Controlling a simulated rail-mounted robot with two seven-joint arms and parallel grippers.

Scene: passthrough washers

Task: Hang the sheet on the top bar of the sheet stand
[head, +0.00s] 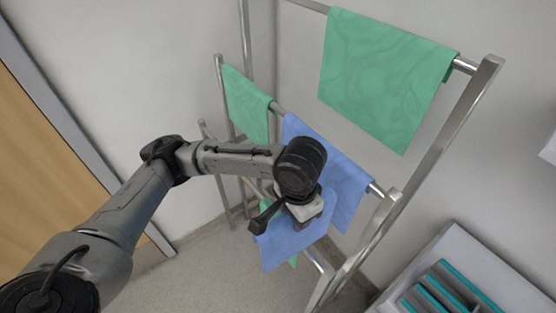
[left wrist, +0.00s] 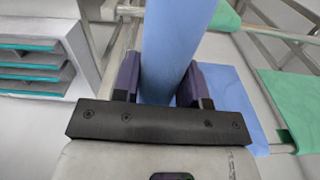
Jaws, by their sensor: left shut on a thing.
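The metal sheet stand (head: 437,150) rises at the right in the head view, with bars at several heights. A green sheet (head: 385,75) hangs over its highest visible bar. My left gripper (head: 308,222) is in front of the lower bars, shut on a blue sheet (head: 287,252). In the left wrist view the held sheet (left wrist: 175,40) passes between the two fingers of the gripper (left wrist: 160,90). Another blue sheet (head: 350,185) hangs on the bar just behind the gripper, partly hidden by it. My right gripper is not in view.
Another green sheet (head: 245,105) hangs on that lower bar at the left. A white shelf unit (head: 470,270) with teal-edged slots stands at the lower right. A wooden door (head: 50,150) is at the left. The top bar left of its green sheet looks bare.

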